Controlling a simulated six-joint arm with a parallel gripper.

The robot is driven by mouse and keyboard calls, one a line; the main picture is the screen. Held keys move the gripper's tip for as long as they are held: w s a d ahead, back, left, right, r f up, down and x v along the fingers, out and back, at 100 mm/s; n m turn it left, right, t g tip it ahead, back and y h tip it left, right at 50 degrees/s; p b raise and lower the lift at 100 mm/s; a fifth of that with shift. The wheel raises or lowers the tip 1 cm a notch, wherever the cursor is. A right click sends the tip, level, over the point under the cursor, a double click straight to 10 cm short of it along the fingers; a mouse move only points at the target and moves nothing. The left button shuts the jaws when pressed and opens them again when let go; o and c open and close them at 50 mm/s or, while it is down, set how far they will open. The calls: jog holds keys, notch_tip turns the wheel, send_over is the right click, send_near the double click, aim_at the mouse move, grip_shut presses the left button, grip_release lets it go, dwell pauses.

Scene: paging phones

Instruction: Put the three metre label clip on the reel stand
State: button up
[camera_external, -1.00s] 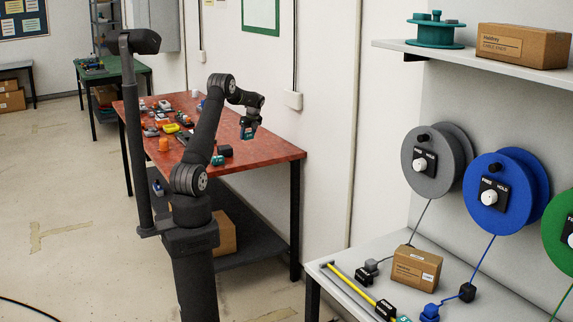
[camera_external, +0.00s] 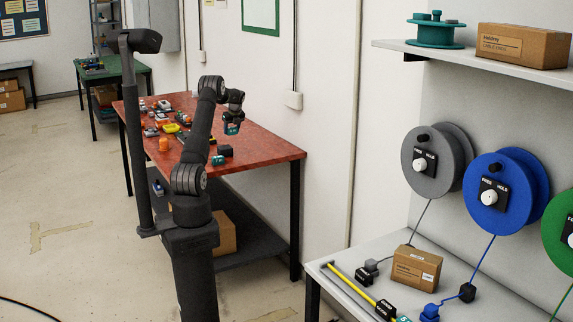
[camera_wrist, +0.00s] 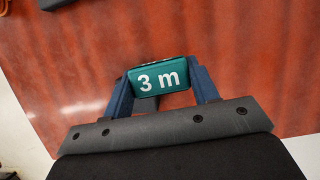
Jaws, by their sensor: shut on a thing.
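The three metre label clip (camera_wrist: 158,78) is teal with white "3 m" lettering. In the wrist view it sits between the two blue fingers of my gripper (camera_wrist: 160,90), which is shut on it. In the external view the clip (camera_external: 232,129) hangs at the end of my gripper (camera_external: 233,120), held above the red table. I cannot tell which object is the reel stand; the wall reels, a grey reel (camera_external: 437,160), a blue reel (camera_external: 506,192) and a partly cut-off green reel (camera_external: 560,225), are at the right.
The red table (camera_external: 265,150) holds several small parts at its far left. The pale bench (camera_external: 345,262) at right carries a cardboard box (camera_external: 416,268), a yellow rod (camera_external: 352,287) and dark blocks. A shelf above holds a teal spool (camera_external: 436,32) and another box (camera_external: 524,45).

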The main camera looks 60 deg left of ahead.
jog(key=s+a+f, duration=0.1)
jog(key=a, duration=0.1)
jog(key=s+a+f, duration=0.1)
jog(key=a+f, duration=0.1)
jog(key=s+a+f, duration=0.1)
jog(key=a+f, duration=0.1)
jog(key=a, duration=0.1)
jog(key=shift+s, duration=0.35)
jog(key=shift+x, duration=1.2)
jog(key=shift+s+d+f, duration=0.15)
jog(key=shift+f, duration=0.65)
jog(key=shift+f, duration=0.1)
jog(key=o, duration=1)
jog(key=shift+o, duration=0.3)
jog(key=v, duration=1.7)
jog(key=shift+r, duration=0.25)
